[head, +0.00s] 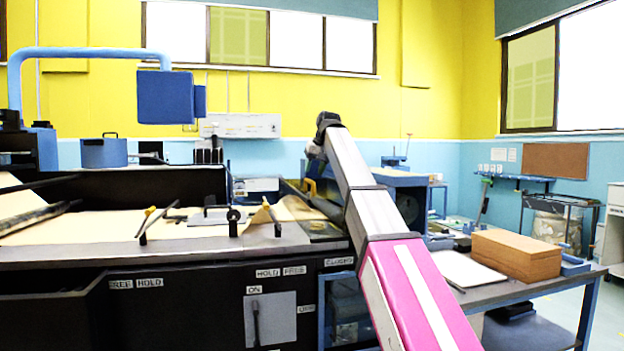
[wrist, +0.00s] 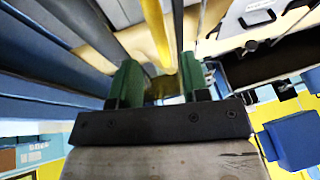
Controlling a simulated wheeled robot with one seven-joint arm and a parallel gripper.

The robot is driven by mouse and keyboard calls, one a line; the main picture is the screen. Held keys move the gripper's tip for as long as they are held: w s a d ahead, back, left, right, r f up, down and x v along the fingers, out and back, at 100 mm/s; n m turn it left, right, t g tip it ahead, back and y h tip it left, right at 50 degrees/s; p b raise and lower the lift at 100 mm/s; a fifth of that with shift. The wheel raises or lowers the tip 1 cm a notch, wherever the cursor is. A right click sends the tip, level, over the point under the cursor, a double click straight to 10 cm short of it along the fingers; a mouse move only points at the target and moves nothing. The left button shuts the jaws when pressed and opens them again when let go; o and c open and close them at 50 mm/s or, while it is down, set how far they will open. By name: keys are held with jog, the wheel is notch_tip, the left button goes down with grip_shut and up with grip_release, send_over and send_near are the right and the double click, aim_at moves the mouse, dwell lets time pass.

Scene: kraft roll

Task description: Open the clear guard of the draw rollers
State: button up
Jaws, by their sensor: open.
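My gripper (wrist: 160,76) shows in the wrist view with two green fingers apart and nothing clasped. A yellow bar (wrist: 157,30) comes down from the top of that view and its near end lies in line with the gap between the fingertips. I cannot tell whether it touches them. In the head view a yellow piece (head: 310,187) shows beside the end of my arm, low among the dark rollers (head: 318,200). The fingers are mostly hidden there by my arm. The clear guard itself cannot be made out surely; a glossy dark panel (head: 322,231) lies just in front of the rollers.
The machine bed (head: 190,228) with brown paper and small levers spreads to the left. A blue box on a bent arm (head: 165,97) hangs above it. At the right a table holds a brown box (head: 515,255) and a white sheet (head: 466,268).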

aim_at(320, 193)
jog(key=shift+x, duration=2.05)
